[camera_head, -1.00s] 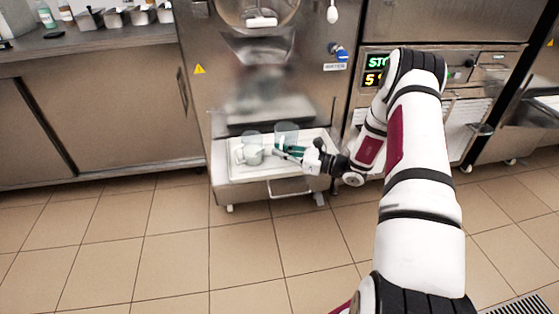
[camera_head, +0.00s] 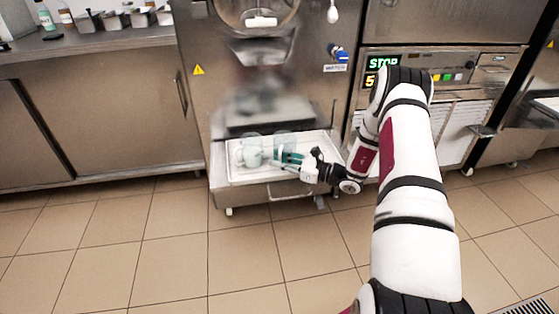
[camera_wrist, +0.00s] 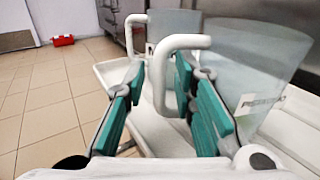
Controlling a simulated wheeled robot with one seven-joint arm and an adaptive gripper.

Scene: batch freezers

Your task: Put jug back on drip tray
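Two translucent jugs with pale handles are at the white drip tray (camera_head: 236,177) under the machine. The left jug (camera_head: 251,155) stands on the tray. The right jug (camera_head: 285,138) is beside it, upright, and appears to rest on the tray; its base is hidden by my fingers. My gripper (camera_head: 289,157) is at the right jug's front. In the wrist view, the near jug (camera_wrist: 245,62) has its white handle (camera_wrist: 160,85) between my teal fingers (camera_wrist: 158,88). Gaps show on both sides of the handle, so the fingers are open around it. The other jug (camera_wrist: 187,25) is behind.
The machine front (camera_head: 265,75) rises behind the tray, with a bar handle (camera_head: 290,190) below it. A steel counter (camera_head: 95,45) with containers is at left. A red object (camera_wrist: 62,40) lies on the far floor. The tiled floor in front is clear.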

